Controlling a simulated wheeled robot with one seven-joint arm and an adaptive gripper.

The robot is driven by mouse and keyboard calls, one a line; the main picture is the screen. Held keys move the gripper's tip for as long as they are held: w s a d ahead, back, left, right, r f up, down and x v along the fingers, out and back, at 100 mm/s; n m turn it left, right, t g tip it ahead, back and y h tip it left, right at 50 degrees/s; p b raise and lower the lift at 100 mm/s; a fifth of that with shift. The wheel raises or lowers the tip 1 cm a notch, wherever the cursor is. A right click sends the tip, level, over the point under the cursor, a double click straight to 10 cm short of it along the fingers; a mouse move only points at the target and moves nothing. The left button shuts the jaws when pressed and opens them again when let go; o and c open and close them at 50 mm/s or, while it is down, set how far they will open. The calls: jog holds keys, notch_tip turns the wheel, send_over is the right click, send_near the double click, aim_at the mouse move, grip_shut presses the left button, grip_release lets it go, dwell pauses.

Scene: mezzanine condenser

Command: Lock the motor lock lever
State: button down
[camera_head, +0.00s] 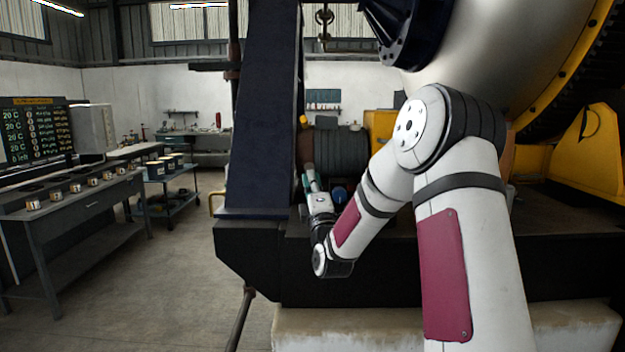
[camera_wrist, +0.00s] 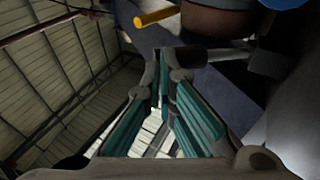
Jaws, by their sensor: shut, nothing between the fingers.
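My gripper (camera_head: 308,168), with teal finger pads, is at the end of my arm in the head view, in front of the motor (camera_head: 342,152), a dark ribbed cylinder. In the wrist view my gripper (camera_wrist: 163,78) is shut and empty. An orange-yellow rod (camera_wrist: 155,16) sticks out at the top of the wrist view, beyond the fingertips and apart from them. It may be the lock lever, but I cannot tell for sure. A brown rounded body (camera_wrist: 215,20) is beside the rod. In the head view I cannot make out the lever.
A dark blue upright column (camera_head: 262,110) stands left of my gripper, on a black base frame (camera_head: 250,250). A large silver drum (camera_head: 500,50) hangs at the upper right. A bench (camera_head: 85,205) with small cups is at the left. The floor between is open.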

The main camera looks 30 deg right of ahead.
aim_at(311, 166)
jog(key=shift+r, duration=0.1)
dwell(0.3)
jog(key=shift+w+d+r+b, duration=0.15)
jog(key=shift+r+b, duration=0.05)
jog(key=shift+b, duration=0.1)
jog(key=shift+w+r+g, duration=0.1)
jog(key=shift+r+g, duration=0.1)
jog(key=shift+g, duration=0.1)
jog(key=shift+w+d+r+m+g+y+b, duration=0.15)
jog(key=shift+w+d+r+m+g+b, duration=0.15)
jog(key=shift+r+g, duration=0.2)
jog(key=shift+w+d+r+m+g+y+b, duration=0.1)
jog(key=shift+w+r+g+y+b, duration=0.1)
jog(key=shift+w+r+g, duration=0.25)
jog(key=w+d+r+m+g+y+p, duration=0.1)
jog(key=w+d+r+g+y+p, duration=0.2)
jog(key=w+d+g+p, duration=0.3)
jog(key=shift+w+r+g+p, duration=0.25)
jog(key=shift+w+g+p, duration=0.15)
jog(key=shift+w+g, duration=0.55)
jog(key=shift+w, duration=0.2)
jog(key=shift+a, duration=0.1)
